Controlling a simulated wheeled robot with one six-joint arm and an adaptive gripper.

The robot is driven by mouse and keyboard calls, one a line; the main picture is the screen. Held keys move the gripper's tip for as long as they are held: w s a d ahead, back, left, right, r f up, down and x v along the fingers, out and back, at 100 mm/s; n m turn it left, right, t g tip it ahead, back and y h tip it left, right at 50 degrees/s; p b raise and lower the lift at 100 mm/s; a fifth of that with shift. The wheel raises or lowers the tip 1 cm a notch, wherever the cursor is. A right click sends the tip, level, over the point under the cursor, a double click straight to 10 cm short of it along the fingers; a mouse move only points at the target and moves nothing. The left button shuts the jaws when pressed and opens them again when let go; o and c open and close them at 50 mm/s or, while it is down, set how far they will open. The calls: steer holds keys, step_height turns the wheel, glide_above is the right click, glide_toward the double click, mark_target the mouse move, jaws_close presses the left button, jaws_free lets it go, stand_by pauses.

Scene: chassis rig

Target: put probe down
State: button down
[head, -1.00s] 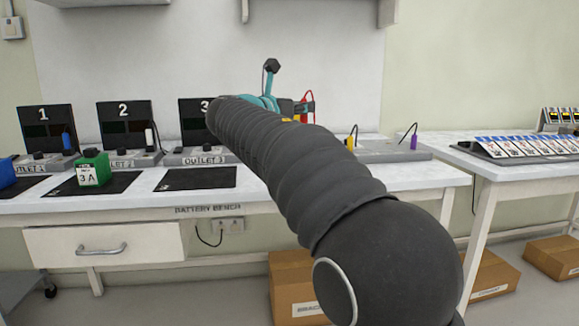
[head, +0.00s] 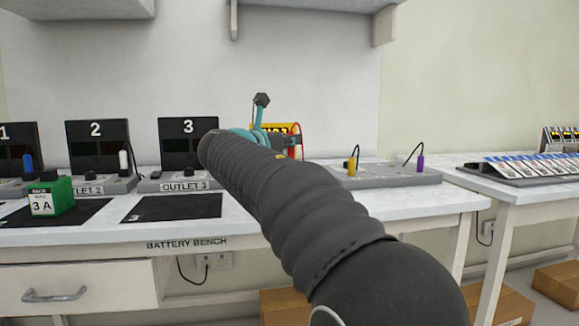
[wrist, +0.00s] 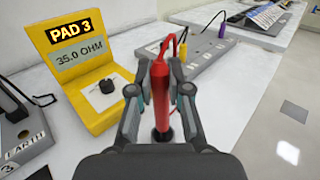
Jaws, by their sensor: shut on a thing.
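My gripper (wrist: 160,84) is shut on a red probe (wrist: 160,98) in the wrist view. The probe is held nearly upright, with a red cable bending from its top. A yellow meter (wrist: 78,70), marked PAD 3 and reading 35.0 OHM, stands left of the gripper. It also shows partly in the head view (head: 272,128). There my arm hides most of the gripper and the probe.
A grey strip (wrist: 205,55) behind the gripper holds a yellow probe (head: 351,167) and a purple probe (head: 420,163). Outlet 3 (head: 185,186) is at left, with a bare black mat (head: 185,208) before it. A green 3 A block (head: 50,197) stands further left.

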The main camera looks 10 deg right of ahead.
steer(key=shift+f+b, duration=0.5)
steer(key=shift+f, duration=1.5)
steer(key=shift+f, duration=0.2)
steer(key=c, duration=1.1)
jaws_free()
steer(key=shift+r, duration=0.1)
steer(key=shift+r, duration=0.2)
steer(key=v, duration=1.2)
